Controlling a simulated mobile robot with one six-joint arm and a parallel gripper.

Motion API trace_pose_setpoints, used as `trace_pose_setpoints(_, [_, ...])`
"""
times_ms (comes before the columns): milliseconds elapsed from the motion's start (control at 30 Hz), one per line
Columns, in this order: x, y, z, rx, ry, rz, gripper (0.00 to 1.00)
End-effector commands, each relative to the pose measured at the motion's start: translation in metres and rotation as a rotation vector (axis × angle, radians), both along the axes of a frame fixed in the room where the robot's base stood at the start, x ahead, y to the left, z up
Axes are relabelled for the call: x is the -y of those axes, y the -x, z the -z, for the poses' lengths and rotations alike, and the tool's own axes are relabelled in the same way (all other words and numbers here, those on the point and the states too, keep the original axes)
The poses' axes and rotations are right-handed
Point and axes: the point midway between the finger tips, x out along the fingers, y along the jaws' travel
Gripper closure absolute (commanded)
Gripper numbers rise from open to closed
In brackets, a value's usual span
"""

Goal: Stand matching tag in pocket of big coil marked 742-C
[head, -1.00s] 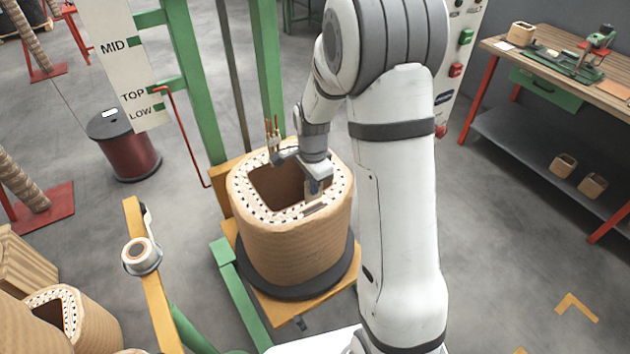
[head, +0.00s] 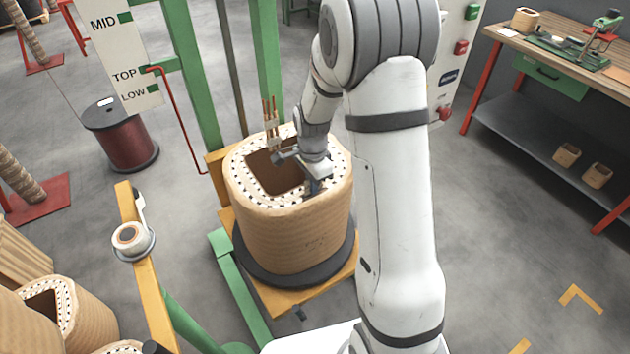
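A big tan coil (head: 293,235) stands upright on a black disc (head: 250,278) on the yellow lift platform. Its open middle is dark, and its pale top rim has dark spots. Copper leads (head: 269,117) stand up from the far rim. My gripper (head: 315,187) points down at the near right part of the rim, between the opening and the outer wall. Its fingertips are small and partly hidden, so I cannot tell whether they are open or hold a tag. No tag or pocket can be made out clearly, and no 742-C marking is legible.
A green frame (head: 190,80) rises behind the big coil. A workbench (head: 560,50) stands at the right. The grey floor right of my arm is clear.

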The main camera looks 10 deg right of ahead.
Motion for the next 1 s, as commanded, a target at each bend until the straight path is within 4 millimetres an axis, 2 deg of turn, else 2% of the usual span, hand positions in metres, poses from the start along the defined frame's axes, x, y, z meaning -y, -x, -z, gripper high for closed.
trace_pose_setpoints(233, [0.000, 0.000, 0.001, 0.000, 0.000, -0.001, 1.00])
trace_pose_setpoints(567, [-0.001, 0.000, 0.000, 0.000, 0.000, -0.001, 0.72])
trace_pose_setpoints(833, [-0.001, 0.000, -0.002, 0.001, 0.000, -0.001, 0.72])
trace_pose_setpoints(1000, [-0.001, -0.002, -0.023, 0.005, -0.001, -0.001, 0.72])
